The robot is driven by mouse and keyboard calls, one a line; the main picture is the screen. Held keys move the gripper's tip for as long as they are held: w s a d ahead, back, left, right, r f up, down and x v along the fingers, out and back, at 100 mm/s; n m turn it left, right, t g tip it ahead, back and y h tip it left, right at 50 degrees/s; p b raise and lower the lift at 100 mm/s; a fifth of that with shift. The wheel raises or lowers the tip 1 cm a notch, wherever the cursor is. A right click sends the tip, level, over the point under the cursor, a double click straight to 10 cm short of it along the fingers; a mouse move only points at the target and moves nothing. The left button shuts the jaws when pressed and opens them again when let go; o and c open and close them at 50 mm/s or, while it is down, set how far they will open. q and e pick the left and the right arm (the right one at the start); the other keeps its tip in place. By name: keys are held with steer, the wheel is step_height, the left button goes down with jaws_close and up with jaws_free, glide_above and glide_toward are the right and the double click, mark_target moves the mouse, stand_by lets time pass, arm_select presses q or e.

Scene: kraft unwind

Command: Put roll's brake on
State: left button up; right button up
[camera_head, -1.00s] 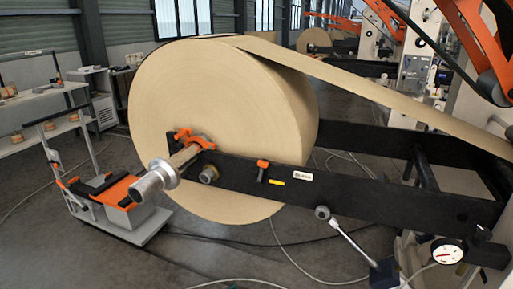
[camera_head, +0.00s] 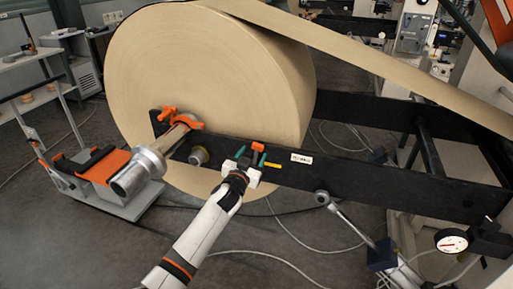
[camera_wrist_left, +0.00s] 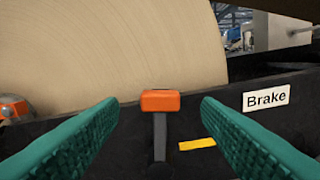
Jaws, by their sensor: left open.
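The large kraft paper roll (camera_head: 215,85) sits on its shaft in the black unwind stand. The brake lever has an orange handle (camera_head: 258,146) on a dark stem and stands upright at the stand's side beam. In the left wrist view the orange handle (camera_wrist_left: 160,100) is centred between the green fingers, touching neither. A white label reading "Brake" (camera_wrist_left: 266,97) and a yellow mark (camera_wrist_left: 197,144) are to its right. My left gripper (camera_head: 251,155) is open and empty, in front of the lever. My right gripper is not in view.
The black side beam (camera_head: 360,183) runs to the right. The shaft end (camera_head: 135,175) sticks out left of my gripper. A cart with an orange top (camera_head: 100,170) stands at the left.

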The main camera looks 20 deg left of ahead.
mark_target(257, 147)
arm_select(q)
steer(key=shift+w+d, duration=0.1)
steer(key=shift+w, duration=2.2)
steer(key=shift+c, duration=0.4)
jaws_close()
